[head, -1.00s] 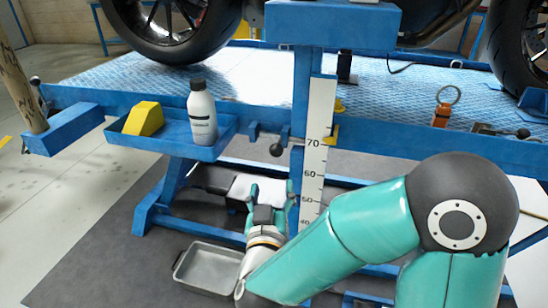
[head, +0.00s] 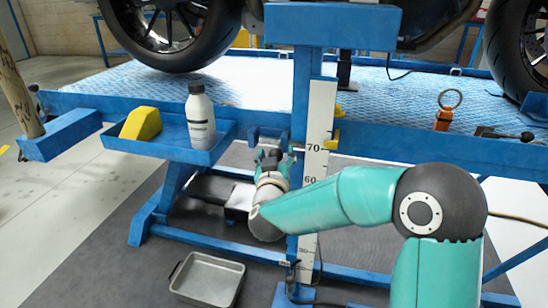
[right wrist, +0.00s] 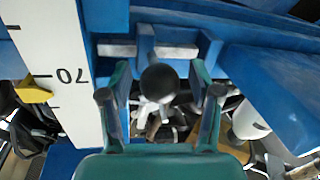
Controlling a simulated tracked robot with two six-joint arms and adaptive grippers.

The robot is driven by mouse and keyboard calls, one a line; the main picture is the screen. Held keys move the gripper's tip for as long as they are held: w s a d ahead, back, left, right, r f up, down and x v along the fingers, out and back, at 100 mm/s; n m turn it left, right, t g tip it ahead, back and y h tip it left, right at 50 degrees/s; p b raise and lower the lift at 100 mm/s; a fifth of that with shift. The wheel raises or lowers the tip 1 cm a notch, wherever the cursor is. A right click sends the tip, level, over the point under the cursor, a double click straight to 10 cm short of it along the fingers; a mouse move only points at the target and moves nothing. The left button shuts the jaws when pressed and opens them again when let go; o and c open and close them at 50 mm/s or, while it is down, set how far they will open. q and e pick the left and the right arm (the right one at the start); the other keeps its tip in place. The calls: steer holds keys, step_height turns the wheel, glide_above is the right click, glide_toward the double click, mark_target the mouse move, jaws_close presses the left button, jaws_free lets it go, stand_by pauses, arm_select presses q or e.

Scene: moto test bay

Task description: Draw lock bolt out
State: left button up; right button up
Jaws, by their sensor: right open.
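The lock bolt shows in the right wrist view as a dark round knob (right wrist: 159,82) end-on, in front of a blue bracket with a grey bar (right wrist: 118,50). My right gripper (right wrist: 160,90) is open, with one finger on each side of the knob. I cannot tell how deep the knob lies between the fingers; I see no finger touching it. My left gripper is not in view.
A blue tray (head: 168,143) on the left holds a yellow block (head: 141,123) and a white bottle (head: 201,116). The blue post and scale stand close to the right of my gripper. A metal pan (head: 207,279) lies on the floor. A motorcycle stands on the lift.

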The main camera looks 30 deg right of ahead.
jaws_close()
stand_by(0.3)
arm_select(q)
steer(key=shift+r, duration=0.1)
